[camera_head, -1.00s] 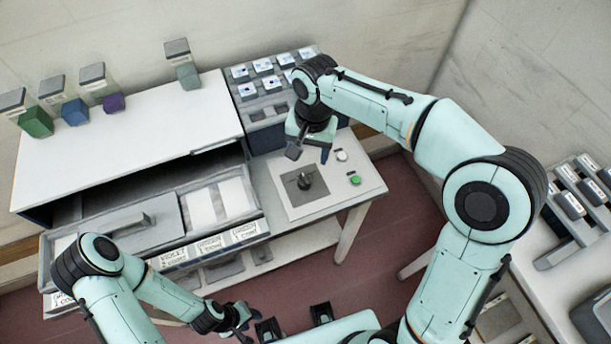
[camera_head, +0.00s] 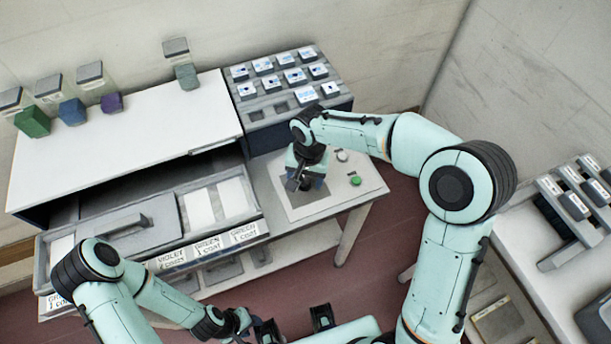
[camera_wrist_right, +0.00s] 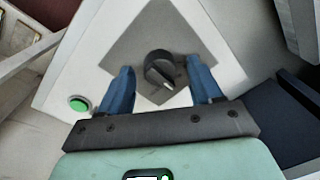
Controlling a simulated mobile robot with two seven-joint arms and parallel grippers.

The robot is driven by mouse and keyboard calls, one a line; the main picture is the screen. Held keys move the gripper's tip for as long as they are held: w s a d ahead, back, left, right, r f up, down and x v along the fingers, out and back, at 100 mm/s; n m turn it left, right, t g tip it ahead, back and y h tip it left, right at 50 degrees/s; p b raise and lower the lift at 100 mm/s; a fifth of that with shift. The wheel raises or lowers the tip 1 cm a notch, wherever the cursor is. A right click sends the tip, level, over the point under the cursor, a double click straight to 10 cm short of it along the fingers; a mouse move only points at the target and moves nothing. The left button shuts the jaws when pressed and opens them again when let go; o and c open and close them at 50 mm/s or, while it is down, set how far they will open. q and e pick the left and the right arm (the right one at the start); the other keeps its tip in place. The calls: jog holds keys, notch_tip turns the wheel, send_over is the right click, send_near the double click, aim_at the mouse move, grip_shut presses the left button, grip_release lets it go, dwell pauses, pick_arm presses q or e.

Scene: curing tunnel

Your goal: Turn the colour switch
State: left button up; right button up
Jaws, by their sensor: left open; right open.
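The colour switch is a dark round knob (camera_wrist_right: 160,70) with a pale pointer line, on a grey square plate (camera_wrist_right: 125,45) in the right wrist view. My right gripper (camera_wrist_right: 159,78) is open, with its blue fingers on either side of the knob. They look apart from it, with a gap on each side. In the head view my right gripper (camera_head: 305,186) is over the plate and hides most of the knob. My left gripper (camera_head: 240,320) is open and empty at the bottom, away from the switch panel.
A green button (camera_head: 355,181) and a white button (camera_head: 342,156) sit right of the plate. The open tunnel drawer (camera_head: 160,258) with labelled bins lies to the left. A rack of blocks (camera_head: 285,85) stands behind. Another table (camera_head: 530,260) is at the right.

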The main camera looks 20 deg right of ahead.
jog(key=c, duration=1)
jog(key=shift+c, duration=0.2)
pick_arm(q)
jog(key=shift+r, duration=0.1)
pick_arm(e)
jog(key=shift+n, duration=0.3)
jog(key=n+p, duration=0.1)
jog(key=n, duration=0.3)
jog(key=shift+w+r+n, duration=0.1)
jog(key=shift+n, duration=0.2)
pick_arm(q)
jog(key=shift+w+r+p, duration=0.3)
jog(key=shift+w+r, duration=0.1)
jog(key=shift+r, duration=0.2)
jog(key=shift+w+r+p, duration=0.3)
jog(key=shift+w+r, duration=0.1)
jog(key=shift+r, duration=0.2)
pick_arm(e)
jog(key=n, duration=0.4)
jog(key=shift+a+n, duration=0.1)
jog(key=shift+n, duration=0.2)
jog(key=o, duration=1)
jog(key=shift+o, duration=0.2)
